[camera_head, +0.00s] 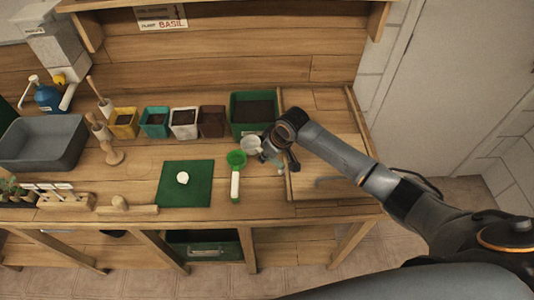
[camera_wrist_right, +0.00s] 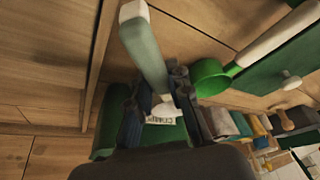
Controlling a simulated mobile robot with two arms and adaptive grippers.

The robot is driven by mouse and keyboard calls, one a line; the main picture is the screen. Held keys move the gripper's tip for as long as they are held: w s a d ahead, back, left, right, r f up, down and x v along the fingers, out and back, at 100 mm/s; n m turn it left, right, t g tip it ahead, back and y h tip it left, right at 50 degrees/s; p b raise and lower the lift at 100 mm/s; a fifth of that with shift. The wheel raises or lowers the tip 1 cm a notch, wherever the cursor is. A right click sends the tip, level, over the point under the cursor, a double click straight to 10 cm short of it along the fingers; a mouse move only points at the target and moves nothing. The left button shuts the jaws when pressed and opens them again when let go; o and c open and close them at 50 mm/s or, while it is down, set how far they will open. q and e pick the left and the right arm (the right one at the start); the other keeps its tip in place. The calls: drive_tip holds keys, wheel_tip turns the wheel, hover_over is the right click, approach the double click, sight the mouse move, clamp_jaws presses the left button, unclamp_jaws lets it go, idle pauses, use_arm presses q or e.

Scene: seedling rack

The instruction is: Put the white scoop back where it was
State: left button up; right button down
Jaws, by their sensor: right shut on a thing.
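My right gripper (camera_head: 272,155) is shut on the white scoop, just in front of the green compost bin (camera_head: 250,128). The scoop's pale bowl (camera_head: 250,145) shows left of the fingers in the head view. In the right wrist view, my gripper (camera_wrist_right: 160,105) clasps the scoop's grey-green handle (camera_wrist_right: 145,50), which has a whitish end; the bowl is hidden there. A green scoop (camera_head: 236,160) with a white handle lies on the bench to the left, and it also shows in the right wrist view (camera_wrist_right: 210,78). My left gripper is not in view.
A dark green mat (camera_head: 175,195) with a small white object lies left of the green scoop. Several coloured pots (camera_head: 184,117) stand along the back. A raised-edged wooden board (camera_head: 310,185) lies under my right arm. A grey basin (camera_head: 42,150) is at far left.

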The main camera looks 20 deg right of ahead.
drive_tip(key=shift+f, duration=0.1)
drive_tip(key=shift+f, duration=0.3)
drive_tip(key=c, duration=1.2)
unclamp_jaws()
drive_tip(key=shift+r, duration=0.15)
drive_tip(key=shift+r, duration=0.3)
drive_tip(key=b+v, duration=0.1)
drive_tip(key=v, duration=1.1)
